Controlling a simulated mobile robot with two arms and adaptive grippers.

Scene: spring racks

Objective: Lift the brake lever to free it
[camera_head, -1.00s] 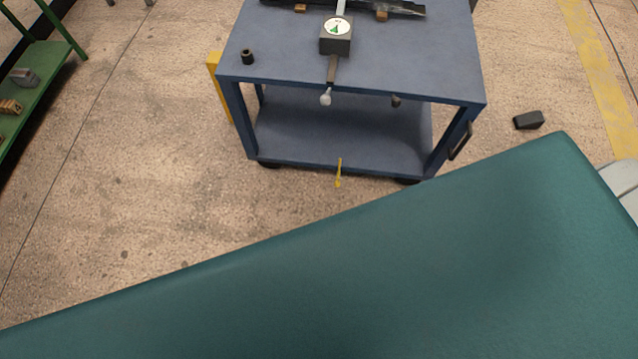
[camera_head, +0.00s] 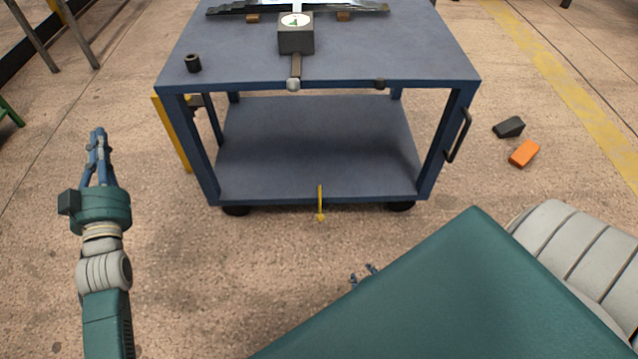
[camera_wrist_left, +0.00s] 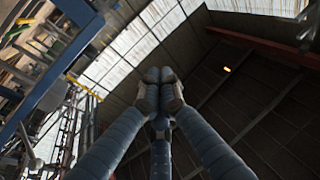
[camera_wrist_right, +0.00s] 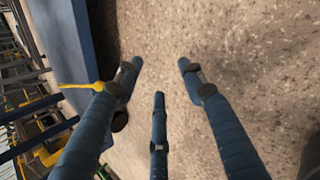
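The yellow brake lever (camera_head: 320,203) sticks out at the front of the blue cart's lower shelf (camera_head: 318,165), just above the floor. It also shows in the right wrist view (camera_wrist_right: 82,86), left of the fingers, its round end close to the left finger. My right gripper (camera_head: 364,274) shows only its fingertips past my green arm, low over the floor in front of the lever. In the right wrist view its fingers are spread and empty. My left gripper (camera_head: 98,140) points up, left of the cart; its fingertips meet in the left wrist view, with nothing between them.
On the cart top (camera_head: 420,60) stand a dial gauge box (camera_head: 296,38) and a black cylinder (camera_head: 193,63). A black block (camera_head: 509,127) and an orange block (camera_head: 524,153) lie on the floor to the right.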

